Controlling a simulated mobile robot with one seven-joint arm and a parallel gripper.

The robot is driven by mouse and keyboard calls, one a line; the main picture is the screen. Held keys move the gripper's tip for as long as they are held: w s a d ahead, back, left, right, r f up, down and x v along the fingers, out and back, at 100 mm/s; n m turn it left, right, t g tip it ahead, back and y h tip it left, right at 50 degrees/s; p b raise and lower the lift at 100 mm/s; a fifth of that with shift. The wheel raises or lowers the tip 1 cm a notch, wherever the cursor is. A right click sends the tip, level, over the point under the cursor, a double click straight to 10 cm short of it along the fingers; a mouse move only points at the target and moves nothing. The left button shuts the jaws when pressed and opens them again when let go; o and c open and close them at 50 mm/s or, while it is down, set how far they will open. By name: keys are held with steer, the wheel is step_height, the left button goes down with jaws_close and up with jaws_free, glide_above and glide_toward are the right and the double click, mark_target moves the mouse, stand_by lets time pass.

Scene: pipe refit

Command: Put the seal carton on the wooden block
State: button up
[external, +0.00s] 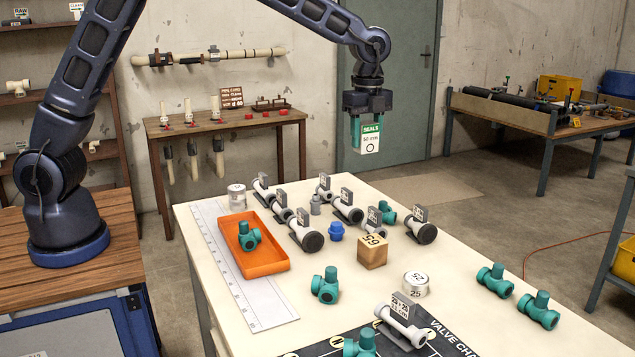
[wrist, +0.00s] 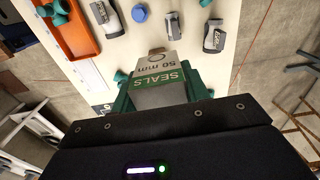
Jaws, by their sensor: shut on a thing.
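My gripper (external: 369,128) is shut on the seal carton (external: 370,140), a white and green box marked "SEALS 50 mm". It holds the carton upright in the air, above and beyond the table's far part. In the wrist view the carton (wrist: 160,72) sits between the green fingers of my gripper (wrist: 160,95). I cannot make out the block in the wrist view.
Bare tabletop lies right of the block.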

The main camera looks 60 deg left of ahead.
steer(key=r, duration=0.1)
glide_above(373, 240)
step_height(373, 240, down, 20)
steer(key=shift+r, duration=0.15)
stand_by(0.5)
steer(key=o, duration=1)
